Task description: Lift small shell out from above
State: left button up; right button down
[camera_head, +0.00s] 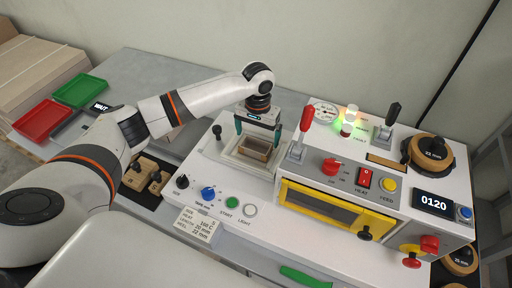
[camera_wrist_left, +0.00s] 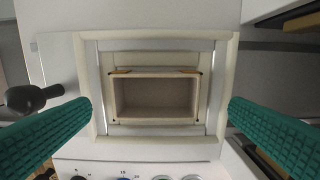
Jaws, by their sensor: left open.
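The small shell (camera_head: 254,148) is an open-topped box of brown board with pale rims. It sits in the square well of the white machine. In the left wrist view the shell (camera_wrist_left: 154,97) lies centred inside a cream frame (camera_wrist_left: 236,60), open side up and empty. My left gripper (camera_head: 257,129) points down above it, with its green fingers apart, one to each side of the shell. In the left wrist view the fingers (camera_wrist_left: 160,125) stand wide of the shell and do not touch it. My right gripper is not in view.
A red-handled lever (camera_head: 303,131) and the yellow-framed heater window (camera_head: 334,206) stand right of the well. A black knob (camera_head: 217,130) is just left of it; it also shows in the wrist view (camera_wrist_left: 34,97). Green (camera_head: 79,91) and red (camera_head: 43,119) trays lie far left.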

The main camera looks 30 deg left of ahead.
aim_at(255, 145)
pick_arm(q)
jog(key=shift+f, duration=0.4)
jog(key=f, duration=0.1)
jog(key=f+p, duration=0.1)
jog(key=f, duration=0.1)
jog(key=shift+s+a+f, duration=0.25)
jog(key=shift+s, duration=0.1)
jog(key=shift+f+p, duration=0.3)
jog(key=shift+f, duration=0.2)
jog(key=c, duration=0.9)
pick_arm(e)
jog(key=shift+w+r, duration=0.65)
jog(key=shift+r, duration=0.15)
